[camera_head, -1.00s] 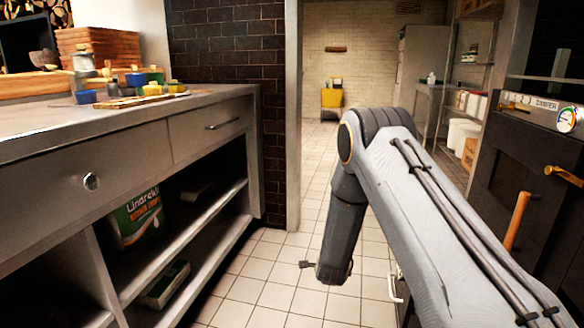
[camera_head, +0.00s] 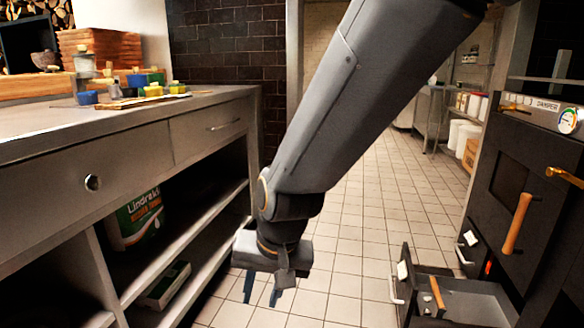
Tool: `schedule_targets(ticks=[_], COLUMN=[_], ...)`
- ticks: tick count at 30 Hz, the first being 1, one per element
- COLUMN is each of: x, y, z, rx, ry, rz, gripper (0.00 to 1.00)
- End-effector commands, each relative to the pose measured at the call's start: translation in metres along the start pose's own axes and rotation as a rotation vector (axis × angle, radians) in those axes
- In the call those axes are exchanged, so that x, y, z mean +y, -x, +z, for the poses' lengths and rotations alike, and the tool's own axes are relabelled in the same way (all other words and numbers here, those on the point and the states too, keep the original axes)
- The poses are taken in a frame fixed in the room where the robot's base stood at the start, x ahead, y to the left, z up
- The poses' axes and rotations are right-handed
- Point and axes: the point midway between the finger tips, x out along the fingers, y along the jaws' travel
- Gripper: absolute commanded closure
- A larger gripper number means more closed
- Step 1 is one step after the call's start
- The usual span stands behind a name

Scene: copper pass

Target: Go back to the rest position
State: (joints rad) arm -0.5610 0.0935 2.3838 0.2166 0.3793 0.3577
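My gripper (camera_head: 262,293) hangs below my arm in the lower middle of the head view, pointing down over the tiled floor. Its two dark fingers stand apart with floor showing between them, so it is open and looks empty. It is just right of the shelf openings under the counter (camera_head: 60,118). My arm crosses the picture from the upper right and hides part of the doorway behind it.
Blue and yellow pots (camera_head: 152,90) stand on the left counter. A labelled container (camera_head: 135,218) sits on the shelf below. At right, a dark oven front (camera_head: 520,185) has a wooden handle, with an open drawer (camera_head: 465,298) low down. The tiled floor (camera_head: 375,215) between is clear.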

Motion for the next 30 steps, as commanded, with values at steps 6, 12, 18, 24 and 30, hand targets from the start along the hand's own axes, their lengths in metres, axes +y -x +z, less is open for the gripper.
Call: schedule_targets(ticks=[6, 12, 18, 24, 30], x=[0.009, 0.024, 0.035, 0.044, 0.057], y=[0.038, 0.061, 0.083, 0.106, 0.138], z=[0.072, 0.118, 0.133, 0.122, 0.111], rx=[-0.113, -0.192, -0.228, -0.222, -0.217], ry=[0.269, 0.448, 0.501, 0.457, 0.396], rz=[0.022, 0.034, 0.048, 0.064, 0.087], gripper=[0.69, 0.69, 0.69, 0.69, 0.69])
